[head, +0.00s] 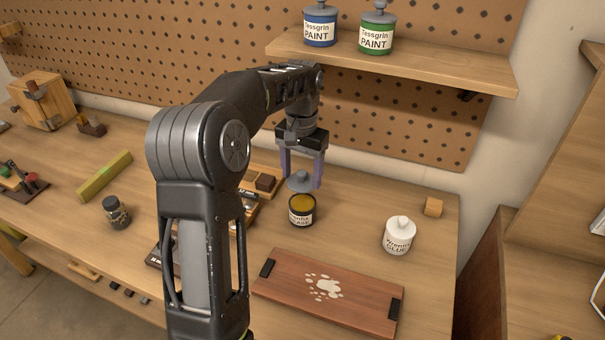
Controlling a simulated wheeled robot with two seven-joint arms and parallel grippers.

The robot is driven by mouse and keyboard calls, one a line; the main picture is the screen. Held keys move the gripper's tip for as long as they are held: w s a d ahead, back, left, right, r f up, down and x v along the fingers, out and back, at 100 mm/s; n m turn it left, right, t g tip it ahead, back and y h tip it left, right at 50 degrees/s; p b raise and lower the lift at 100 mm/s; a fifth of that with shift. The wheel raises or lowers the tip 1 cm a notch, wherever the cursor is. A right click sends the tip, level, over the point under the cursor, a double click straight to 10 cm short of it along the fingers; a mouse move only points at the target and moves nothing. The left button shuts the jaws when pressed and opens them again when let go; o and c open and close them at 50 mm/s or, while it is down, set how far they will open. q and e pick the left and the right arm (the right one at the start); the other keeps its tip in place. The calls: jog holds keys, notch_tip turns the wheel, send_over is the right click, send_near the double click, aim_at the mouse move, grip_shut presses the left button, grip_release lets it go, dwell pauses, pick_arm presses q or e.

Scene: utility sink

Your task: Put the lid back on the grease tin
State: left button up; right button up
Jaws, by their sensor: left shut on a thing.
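The grease tin (302,211) stands upright on the workbench, dark with a pale label. Its top is open and yellow-brown grease shows inside. My left gripper (302,178) points down, just behind and above the tin. Its fingers are shut on the grey lid (299,183), which looks roughly level. The lid appears apart from the tin's rim, though the exact gap is hard to judge from this view. My right gripper is not in view.
A wooden board (330,291) with dark handles lies in front. A dark jar (116,212) stands left. Paint tins (375,32) sit on the shelf (440,72) above.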

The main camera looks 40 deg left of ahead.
aim_at(302, 183)
pick_arm(q)
jog(key=shift+m, duration=0.7)
notch_tip(302, 183, down, 4)
jog(key=b, duration=0.3)
jog(key=shift+b, duration=0.4)
jog(key=shift+f+b, duration=0.65)
jog(key=shift+f, duration=0.55)
jog(key=shift+r+p, duration=0.1)
jog(key=shift+p, duration=0.2)
jog(key=shift+f, duration=0.2)
dwell(1.3)
dwell(0.3)
jog(key=o, duration=1.6)
